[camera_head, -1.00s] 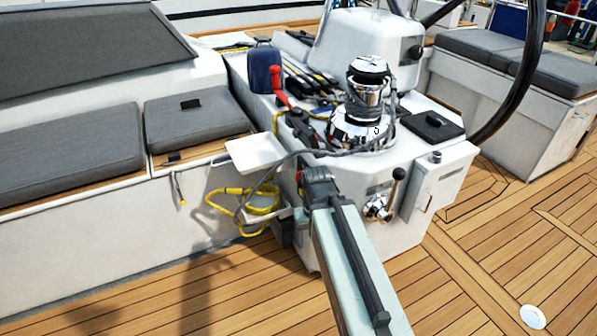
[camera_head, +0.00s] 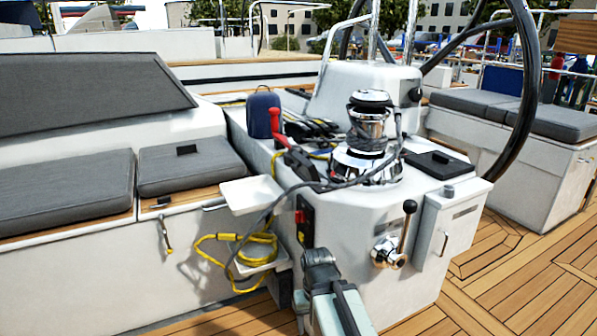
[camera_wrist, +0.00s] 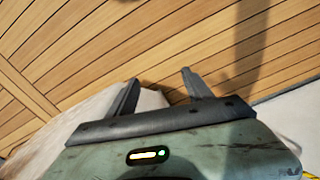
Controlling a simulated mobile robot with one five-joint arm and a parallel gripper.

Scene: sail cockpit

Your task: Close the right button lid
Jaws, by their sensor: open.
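On the white console (camera_head: 340,225), a white flat flap (camera_head: 250,196) sticks out from the left side, and a small dark panel with red and yellow marks (camera_head: 304,222) shows on the face beside it. I cannot tell for sure which part is the right button lid, nor see any buttons clearly. My gripper (camera_head: 318,258) is low in front of the console, below that panel and apart from the flap in the picture. In the wrist view my gripper (camera_wrist: 160,92) has its two fingers spread with nothing between them, over the wooden deck (camera_wrist: 150,40).
A yellow rope (camera_head: 262,240) hangs below the flap, and a grey cable crosses the console. A chrome winch (camera_head: 368,130) stands on top. A lever (camera_head: 408,225) and a white box (camera_head: 450,222) are on the right. Cushioned seats (camera_head: 190,165) lie left. Deck is clear at right.

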